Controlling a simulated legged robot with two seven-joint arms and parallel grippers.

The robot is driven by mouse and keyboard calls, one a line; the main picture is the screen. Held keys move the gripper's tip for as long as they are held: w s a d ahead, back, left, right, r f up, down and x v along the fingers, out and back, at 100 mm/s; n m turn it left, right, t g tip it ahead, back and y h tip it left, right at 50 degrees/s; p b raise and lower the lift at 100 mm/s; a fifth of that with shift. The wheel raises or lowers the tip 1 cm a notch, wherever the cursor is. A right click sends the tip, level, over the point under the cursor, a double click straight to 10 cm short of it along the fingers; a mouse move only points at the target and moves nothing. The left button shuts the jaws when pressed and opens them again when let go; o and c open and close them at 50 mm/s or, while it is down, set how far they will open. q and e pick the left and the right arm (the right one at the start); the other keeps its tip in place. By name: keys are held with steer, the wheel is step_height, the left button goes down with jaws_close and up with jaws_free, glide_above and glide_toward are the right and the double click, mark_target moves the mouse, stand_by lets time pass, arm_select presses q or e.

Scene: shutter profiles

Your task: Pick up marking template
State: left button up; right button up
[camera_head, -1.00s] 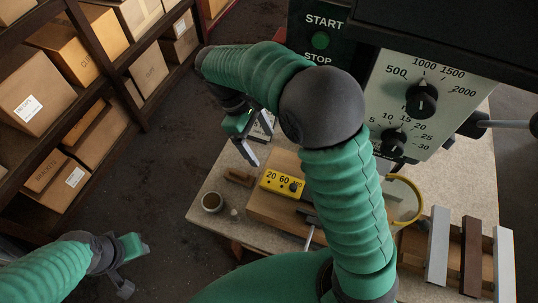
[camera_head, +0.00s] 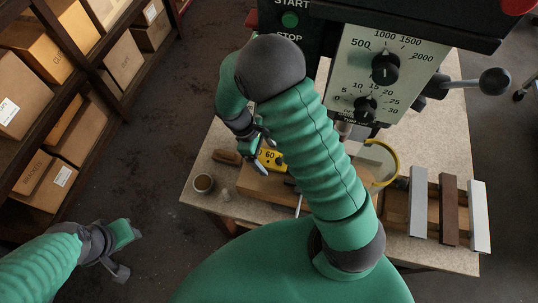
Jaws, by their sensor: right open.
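A yellow piece marked with black numbers (camera_head: 270,160) lies on the wooden block on the table, partly hidden by my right arm and gripper. I cannot tell for sure whether it is the marking template. My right gripper (camera_head: 264,150) is open and appears over the left end of the yellow piece; contact cannot be made out. My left gripper (camera_head: 130,254) is at the lower left, away from the table over the floor, with its fingers apart and empty.
A yellow-rimmed round item (camera_head: 394,165) is right of my arm. Three profiles (camera_head: 449,210) lie at the right. The machine panel (camera_head: 385,75) overhangs the table. Boxed shelves (camera_head: 75,75) are left.

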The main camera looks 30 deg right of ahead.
steer(key=shift+a, duration=0.2)
steer(key=shift+c, duration=0.9)
steer(key=shift+w+d+f, duration=0.15)
steer(key=shift+w+d, duration=0.05)
steer(key=shift+d, duration=0.05)
steer(key=c, duration=0.7)
steer(key=shift+s+d, duration=0.1)
steer(key=c, duration=0.5)
steer(key=shift+c, duration=1.2)
